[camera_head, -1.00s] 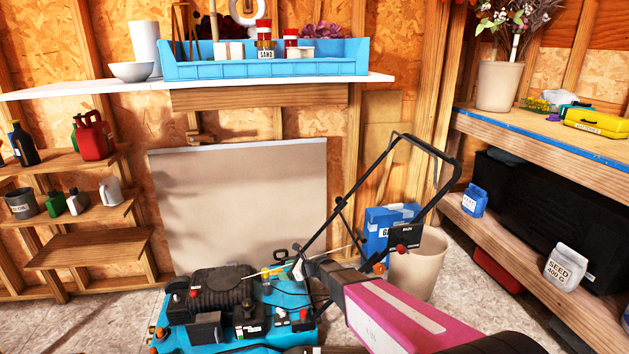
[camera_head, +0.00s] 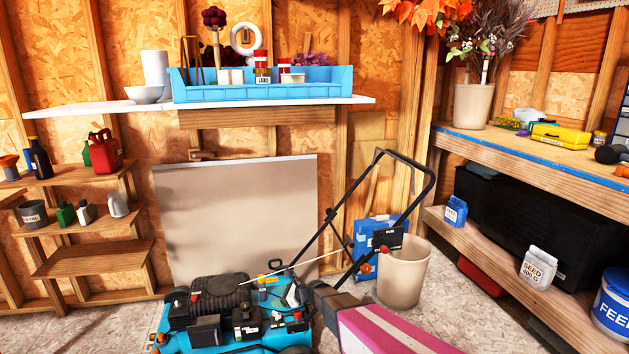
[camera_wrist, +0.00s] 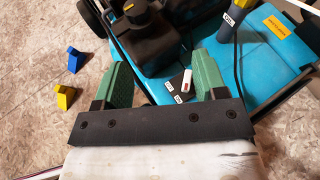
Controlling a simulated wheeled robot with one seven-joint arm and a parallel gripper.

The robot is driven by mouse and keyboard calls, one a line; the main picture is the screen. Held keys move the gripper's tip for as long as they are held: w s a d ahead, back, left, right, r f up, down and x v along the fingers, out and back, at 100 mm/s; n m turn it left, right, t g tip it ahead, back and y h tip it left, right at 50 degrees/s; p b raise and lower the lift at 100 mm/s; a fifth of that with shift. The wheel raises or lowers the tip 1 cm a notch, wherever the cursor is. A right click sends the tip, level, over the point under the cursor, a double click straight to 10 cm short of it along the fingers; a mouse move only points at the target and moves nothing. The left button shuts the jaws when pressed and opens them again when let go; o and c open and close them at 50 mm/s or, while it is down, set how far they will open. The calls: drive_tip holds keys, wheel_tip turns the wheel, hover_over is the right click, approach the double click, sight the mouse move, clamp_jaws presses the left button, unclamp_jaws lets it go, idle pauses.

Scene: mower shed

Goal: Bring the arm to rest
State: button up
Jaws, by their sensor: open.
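My arm (camera_head: 375,330) reaches in from the lower right of the head view, pink and dark, toward the blue mower (camera_head: 230,335). In the wrist view my gripper (camera_wrist: 165,68) is open, its two green fingers spread apart over the blue mower deck (camera_wrist: 262,75). A small white-and-red piece with small labels (camera_wrist: 183,82) shows between the fingers, on the mower. I see nothing held. Whether the fingers touch the mower I cannot tell. The fingertips are hard to make out in the head view.
The mower's black handle (camera_head: 432,180) rises beside my arm. A beige bin (camera_head: 405,280) and blue box (camera_head: 368,238) stand behind. A workbench (camera_head: 520,150) lines the right. Small blue (camera_wrist: 76,60) and yellow (camera_wrist: 65,97) wedges lie on the floor.

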drive_tip(key=s+d+r+n+g+h, duration=0.1)
drive_tip(key=s+d+r+n+h, duration=0.3)
drive_tip(key=s+d+n, duration=0.3)
drive_tip(key=s+d+r+n+g+h, duration=0.1)
drive_tip(key=s+d+r+n+h, duration=0.3)
drive_tip(key=d, duration=1.1)
drive_tip(key=s+d+r+n+g+h, duration=0.1)
drive_tip(key=s+d+r+n+h, duration=0.3)
drive_tip(key=s+d+n, duration=0.5)
wheel_tip(320, 180, up, 2)
drive_tip(key=shift+s+d+r+n+g+h, duration=0.15)
drive_tip(key=shift+s+d+n+g+h, duration=0.25)
drive_tip(key=shift+d, duration=0.8)
drive_tip(key=shift+s, duration=0.1)
